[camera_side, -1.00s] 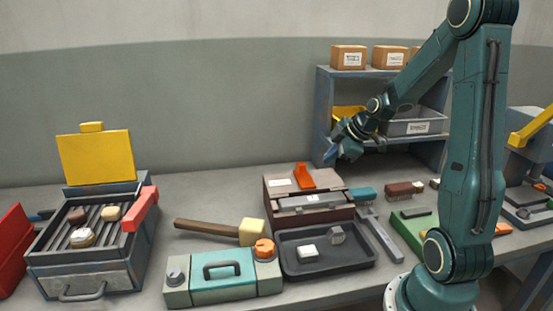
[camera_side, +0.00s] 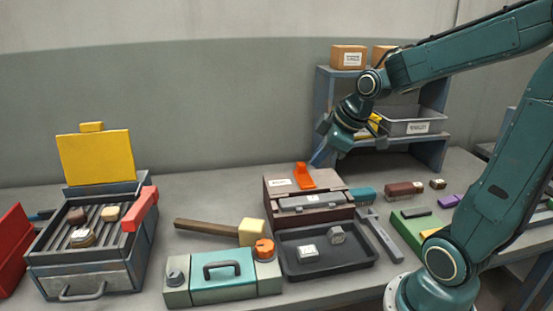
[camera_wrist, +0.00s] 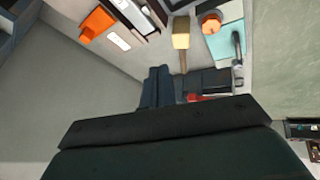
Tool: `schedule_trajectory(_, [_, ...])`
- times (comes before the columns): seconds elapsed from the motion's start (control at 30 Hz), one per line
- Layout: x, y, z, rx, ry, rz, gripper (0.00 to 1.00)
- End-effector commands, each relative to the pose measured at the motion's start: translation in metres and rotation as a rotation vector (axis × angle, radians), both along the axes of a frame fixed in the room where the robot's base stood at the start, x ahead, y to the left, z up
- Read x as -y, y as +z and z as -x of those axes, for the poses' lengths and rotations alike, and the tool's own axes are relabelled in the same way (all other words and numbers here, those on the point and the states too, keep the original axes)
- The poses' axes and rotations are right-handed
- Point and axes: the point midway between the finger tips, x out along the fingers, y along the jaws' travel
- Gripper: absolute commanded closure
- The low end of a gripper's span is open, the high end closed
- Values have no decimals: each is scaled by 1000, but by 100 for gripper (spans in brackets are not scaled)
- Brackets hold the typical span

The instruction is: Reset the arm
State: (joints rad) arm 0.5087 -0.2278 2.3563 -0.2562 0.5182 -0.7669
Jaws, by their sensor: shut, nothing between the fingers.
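My gripper (camera_side: 319,157) hangs in the air behind the brown box with the orange lever, in front of the shelf's left side. Its fingers are shut and hold nothing. It also shows in the wrist view (camera_wrist: 158,86), with the bench seen past it. My arm is folded, with its elbow out of the picture at the right. The wrist points down and to the left.
A grill with a raised yellow lid (camera_side: 95,157) holds several small pieces at the left. A shelf (camera_side: 432,150) stands behind.

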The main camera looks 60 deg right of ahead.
Motion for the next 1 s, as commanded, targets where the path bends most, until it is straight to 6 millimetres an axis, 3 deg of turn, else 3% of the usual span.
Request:
schedule_trajectory(0.2, [-46, 19, 32, -10, -94, -57, 100])
schedule_trajectory(0.5, [-86, 32, 87, -19, -255, -157, 100])
schedule_trajectory(0.73, [-99, 34, 118, -23, -351, -224, 100])
schedule_trajectory(1.0, [-102, 33, 126, -27, -381, -244, 100])
